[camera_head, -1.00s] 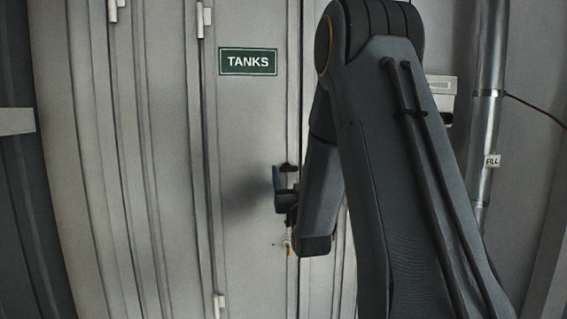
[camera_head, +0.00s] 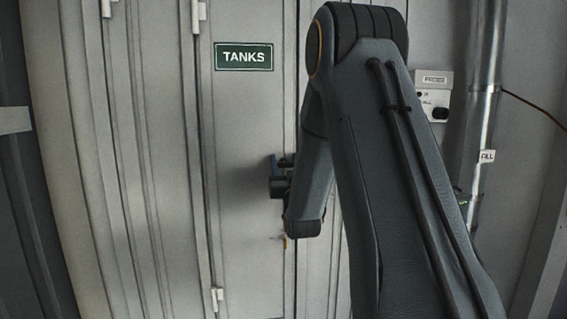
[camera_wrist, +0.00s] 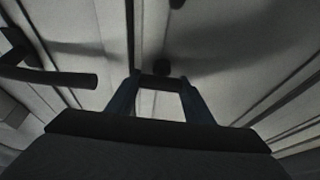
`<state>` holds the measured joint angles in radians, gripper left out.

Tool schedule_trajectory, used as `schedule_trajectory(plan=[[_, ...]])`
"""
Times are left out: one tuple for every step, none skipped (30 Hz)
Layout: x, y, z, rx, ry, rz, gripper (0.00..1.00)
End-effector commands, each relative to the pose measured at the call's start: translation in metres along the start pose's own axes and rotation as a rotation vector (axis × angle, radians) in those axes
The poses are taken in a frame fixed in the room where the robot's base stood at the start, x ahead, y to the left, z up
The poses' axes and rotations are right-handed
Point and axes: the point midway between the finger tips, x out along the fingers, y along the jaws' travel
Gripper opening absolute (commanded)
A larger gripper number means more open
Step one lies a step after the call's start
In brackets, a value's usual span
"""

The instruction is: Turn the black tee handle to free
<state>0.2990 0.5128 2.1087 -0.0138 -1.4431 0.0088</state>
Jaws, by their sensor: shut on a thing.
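My gripper (camera_wrist: 160,98) shows in the wrist view as two blue fingers with a short dark crossbar between them, which I take to be the black tee handle (camera_wrist: 160,83). The fingers are shut on it. In the head view my gripper (camera_head: 277,176) is at the right edge of the grey door (camera_head: 240,120), below and right of the green TANKS sign (camera_head: 244,57). The handle is mostly hidden there by the gripper and my arm, so its exact angle cannot be told.
A thick dark bar (camera_wrist: 50,76) juts in at left in the wrist view, close to the fingers. A grey box with a black knob (camera_head: 440,114) and a metal pipe (camera_head: 478,130) with a FILL tag (camera_head: 487,156) stand right of my arm. A small yellow thing (camera_head: 285,242) hangs below the gripper.

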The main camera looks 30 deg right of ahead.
Motion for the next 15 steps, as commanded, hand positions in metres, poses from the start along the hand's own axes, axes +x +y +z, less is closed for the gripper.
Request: schedule_trajectory(plan=[[0.0011, -0.0024, 0.0004, -0.001, 0.001, -0.011, 0.24], [0.0014, -0.0019, 0.0006, -0.004, 0.001, -0.014, 0.24], [0.0016, -0.0015, 0.001, -0.009, 0.001, -0.017, 0.24], [0.0018, -0.001, 0.0012, -0.015, 0.001, -0.02, 0.25], [0.0019, -0.0005, 0.0015, -0.022, 0.001, -0.022, 0.25], [0.002, 0.0002, 0.0018, -0.034, 0.001, -0.026, 0.25], [0.002, 0.0004, 0.002, -0.044, 0.002, -0.031, 0.25], [0.0021, 0.0005, 0.0021, -0.056, 0.002, -0.036, 0.25], [0.0022, 0.0008, 0.0021, -0.076, 0.003, -0.043, 0.25], [0.0022, 0.0009, 0.002, -0.091, 0.004, -0.049, 0.25], [0.0022, 0.0007, 0.0021, -0.109, 0.004, -0.057, 0.25], [0.0021, 0.0011, 0.0027, -0.134, 0.004, -0.066, 0.25], [0.0021, 0.0012, 0.0031, -0.156, 0.004, -0.075, 0.25], [0.0021, 0.0015, 0.0029, -0.177, 0.004, -0.083, 0.25], [0.002, 0.0014, 0.0028, -0.209, 0.006, -0.096, 0.25]])
